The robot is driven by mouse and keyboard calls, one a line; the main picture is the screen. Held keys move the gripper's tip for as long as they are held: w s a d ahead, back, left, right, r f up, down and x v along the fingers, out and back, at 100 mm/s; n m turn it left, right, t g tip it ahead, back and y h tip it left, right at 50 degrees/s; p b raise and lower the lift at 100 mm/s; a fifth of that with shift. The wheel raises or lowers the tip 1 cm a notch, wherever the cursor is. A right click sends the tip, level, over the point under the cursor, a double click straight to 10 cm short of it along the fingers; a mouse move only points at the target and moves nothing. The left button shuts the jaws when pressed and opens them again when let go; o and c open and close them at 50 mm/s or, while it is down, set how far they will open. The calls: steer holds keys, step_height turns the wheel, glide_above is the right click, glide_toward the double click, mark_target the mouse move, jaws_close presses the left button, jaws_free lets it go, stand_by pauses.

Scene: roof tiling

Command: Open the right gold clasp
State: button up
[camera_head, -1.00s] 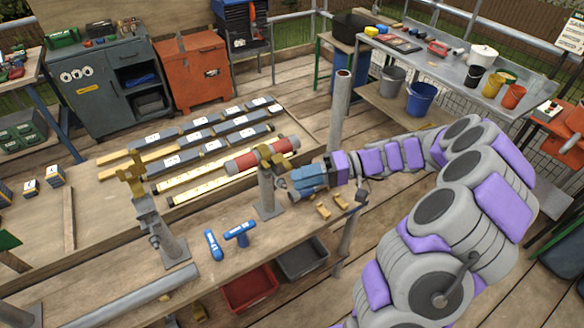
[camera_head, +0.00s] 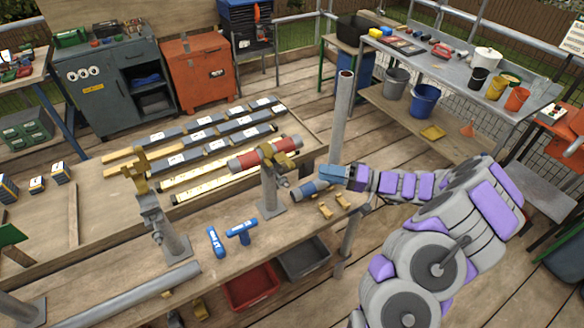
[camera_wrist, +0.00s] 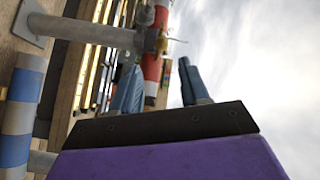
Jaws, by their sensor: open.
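The right gold clasp (camera_head: 280,158) sits on top of a grey stand (camera_head: 269,190), around or against a red pipe with grey ends (camera_head: 247,160). I cannot tell whether it is open or shut. It also shows in the wrist view (camera_wrist: 156,40), beyond my fingers. The left gold clasp (camera_head: 138,168) is on another stand at the left, with no pipe in it. My gripper (camera_head: 327,174) is to the right of the right clasp, apart from it. In the wrist view its two blue fingers (camera_wrist: 160,82) are spread, with nothing between them.
A blue-and-grey cylinder (camera_head: 308,190) lies on the bench just below my gripper. Small gold pieces (camera_head: 326,210) lie near it. Two blue tools (camera_head: 240,231) lie in front of the right stand. A tall grey post (camera_head: 341,115) rises behind my gripper.

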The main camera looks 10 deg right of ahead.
mark_target(292, 167)
steer(key=b+x, duration=0.1)
steer(key=x, duration=0.9)
steer(key=shift+w+a+b, duration=0.15)
steer(key=shift+a+b, duration=0.15)
steer(key=shift+a, duration=0.05)
jaws_close()
